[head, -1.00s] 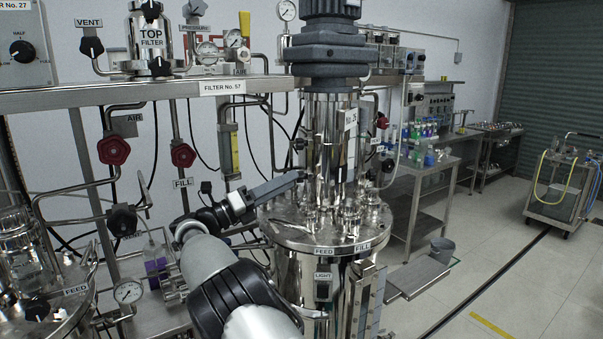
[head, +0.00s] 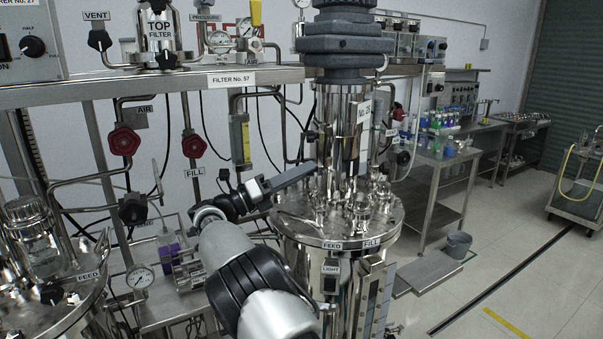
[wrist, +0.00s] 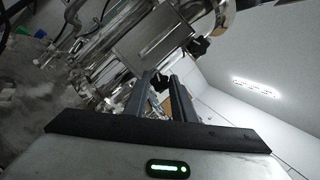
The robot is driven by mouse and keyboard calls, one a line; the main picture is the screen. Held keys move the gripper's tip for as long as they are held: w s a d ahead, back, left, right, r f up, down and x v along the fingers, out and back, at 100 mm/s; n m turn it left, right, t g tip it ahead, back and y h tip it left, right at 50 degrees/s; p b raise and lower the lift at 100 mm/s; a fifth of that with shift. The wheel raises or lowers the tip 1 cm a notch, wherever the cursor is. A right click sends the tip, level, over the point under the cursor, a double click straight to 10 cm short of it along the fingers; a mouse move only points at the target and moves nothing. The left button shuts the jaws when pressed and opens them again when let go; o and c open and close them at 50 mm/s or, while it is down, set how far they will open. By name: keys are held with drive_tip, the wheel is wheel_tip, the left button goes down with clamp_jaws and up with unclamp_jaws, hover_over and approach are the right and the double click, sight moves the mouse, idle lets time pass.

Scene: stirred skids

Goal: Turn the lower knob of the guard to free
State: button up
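The guard (head: 333,135) is a shiny upright metal cylinder around the stirrer shaft, on top of the steel vessel. Its upper black knob (head: 312,135) sticks out on the left side and also shows in the wrist view (wrist: 200,47). The lower black knob (wrist: 160,80) shows in the wrist view between the ends of my two fingers. My gripper (head: 312,169) reaches the guard's left side below the upper knob and hides the lower one in the head view. In the wrist view my gripper (wrist: 158,86) is open, with a gap between its fingers; contact with the knob cannot be told.
The vessel lid (head: 300,226) below my gripper carries several fittings. A shelf (head: 150,88) with filter parts and red valve handles stands at the left. A bench (head: 440,160) with bottles stands behind at the right. The floor at the right is largely clear.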

drive_tip(key=shift+f+n+b, duration=0.1)
drive_tip(key=shift+n+b, duration=0.2)
drive_tip(key=shift+b, duration=0.3)
drive_tip(key=shift+c, duration=0.3)
drive_tip(key=shift+r+n+y, duration=0.15)
drive_tip(key=shift+n+y, duration=0.5)
drive_tip(key=shift+n, duration=1)
drive_tip(key=shift+r+n+y, duration=0.1)
drive_tip(key=shift+n+y, duration=0.6)
drive_tip(key=shift+n, duration=0.9)
drive_tip(key=shift+r+n+y, duration=0.15)
drive_tip(key=shift+n+y, duration=0.5)
drive_tip(key=shift+n, duration=1)
drive_tip(key=shift+s, duration=0.1)
drive_tip(key=shift+f, duration=0.1)
drive_tip(key=o, duration=1.1)
drive_tip(key=shift+d, duration=0.1)
drive_tip(key=shift+c, duration=0.2)
drive_tip(key=shift+t, duration=0.3)
